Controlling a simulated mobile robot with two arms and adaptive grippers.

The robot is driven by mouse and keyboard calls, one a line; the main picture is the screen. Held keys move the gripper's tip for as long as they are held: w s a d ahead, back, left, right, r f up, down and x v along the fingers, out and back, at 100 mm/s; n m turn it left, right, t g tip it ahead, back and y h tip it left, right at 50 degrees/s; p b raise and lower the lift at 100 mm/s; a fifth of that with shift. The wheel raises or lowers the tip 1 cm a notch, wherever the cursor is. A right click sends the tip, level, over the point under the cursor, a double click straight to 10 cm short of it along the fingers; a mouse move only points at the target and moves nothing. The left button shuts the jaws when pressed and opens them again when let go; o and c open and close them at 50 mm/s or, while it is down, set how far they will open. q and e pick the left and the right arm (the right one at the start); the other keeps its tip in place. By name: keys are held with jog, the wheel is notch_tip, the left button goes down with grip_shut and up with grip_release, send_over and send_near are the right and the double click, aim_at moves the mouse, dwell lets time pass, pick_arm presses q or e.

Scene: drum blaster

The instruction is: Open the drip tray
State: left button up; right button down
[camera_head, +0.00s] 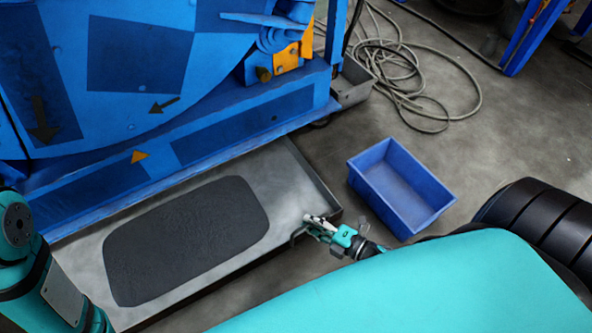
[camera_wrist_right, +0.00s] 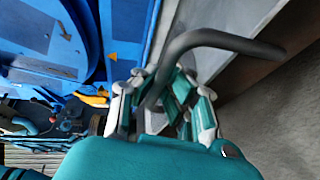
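The drip tray (camera_head: 285,185) is a shallow grey metal tray with a dark rounded mat (camera_head: 185,235) on its floor. It extends out from beneath the blue machine, its interior largely exposed. My right gripper (camera_head: 316,226) is at the tray's right front corner. In the right wrist view, the dark bent handle (camera_wrist_right: 225,40) passes between the fingers of that gripper (camera_wrist_right: 165,100). The fingers stand apart, with a gap beside the bar; contact with one finger is unclear. My left arm shows at the left edge, but its gripper is out of view.
The blue machine (camera_head: 140,55) stands behind the tray. An empty blue bin (camera_head: 400,188) sits on the floor right of the tray, close to my right gripper. A loose grey hose (camera_head: 415,85) lies coiled behind the bin.

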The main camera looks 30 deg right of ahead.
jog(key=s, duration=0.5)
jog(key=shift+s+d+r+p, duration=0.1)
jog(key=shift+s+d+p, duration=0.05)
jog(key=shift+s+p, duration=0.2)
jog(key=c, duration=1.4)
grip_release()
jog(key=v, duration=1.2)
